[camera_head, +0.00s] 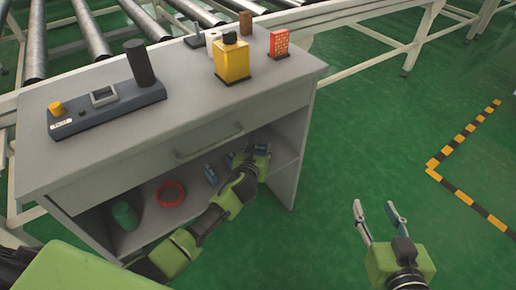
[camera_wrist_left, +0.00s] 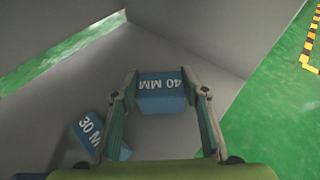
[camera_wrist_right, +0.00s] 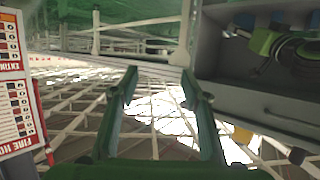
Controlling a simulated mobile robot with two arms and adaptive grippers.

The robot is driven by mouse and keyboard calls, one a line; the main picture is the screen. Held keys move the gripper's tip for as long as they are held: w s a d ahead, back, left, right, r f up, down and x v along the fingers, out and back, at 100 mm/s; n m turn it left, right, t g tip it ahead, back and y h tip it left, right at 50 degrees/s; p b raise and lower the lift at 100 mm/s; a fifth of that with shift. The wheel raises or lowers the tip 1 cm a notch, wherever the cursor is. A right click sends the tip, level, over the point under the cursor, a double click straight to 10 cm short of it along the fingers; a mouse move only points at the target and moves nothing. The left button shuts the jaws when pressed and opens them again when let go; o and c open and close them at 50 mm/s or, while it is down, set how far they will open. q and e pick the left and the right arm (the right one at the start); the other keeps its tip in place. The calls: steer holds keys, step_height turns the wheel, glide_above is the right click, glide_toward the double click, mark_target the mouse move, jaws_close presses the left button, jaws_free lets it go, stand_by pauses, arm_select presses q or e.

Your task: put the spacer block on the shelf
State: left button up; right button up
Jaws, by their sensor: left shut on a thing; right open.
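My left gripper (camera_head: 249,154) reaches into the open lower part of the grey cabinet. In the left wrist view my left gripper (camera_wrist_left: 161,88) is shut on a blue spacer block marked 40 MM (camera_wrist_left: 161,98), low over or on the shelf (camera_wrist_left: 155,55); I cannot tell whether they touch. A second blue block marked 30 MM (camera_wrist_left: 88,132) lies to its left on the shelf; it also shows in the head view (camera_head: 210,174). My right gripper (camera_head: 374,209) is open and empty, out over the floor right of the cabinet.
The shelf also holds a red ring (camera_head: 171,194) and a green cylinder (camera_head: 125,216). A closed drawer (camera_head: 205,142) sits above the opening. On the cabinet top are a dark device (camera_head: 108,107), a yellow container (camera_head: 232,62) and a red block (camera_head: 279,43). Roller conveyors (camera_head: 90,30) stand behind.

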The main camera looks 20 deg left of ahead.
arm_select(q)
steer(key=shift+f, duration=0.1)
steer(key=o, duration=1.1)
arm_select(e)
steer(key=shift+w+r, duration=0.1)
steer(key=shift+r, duration=0.15)
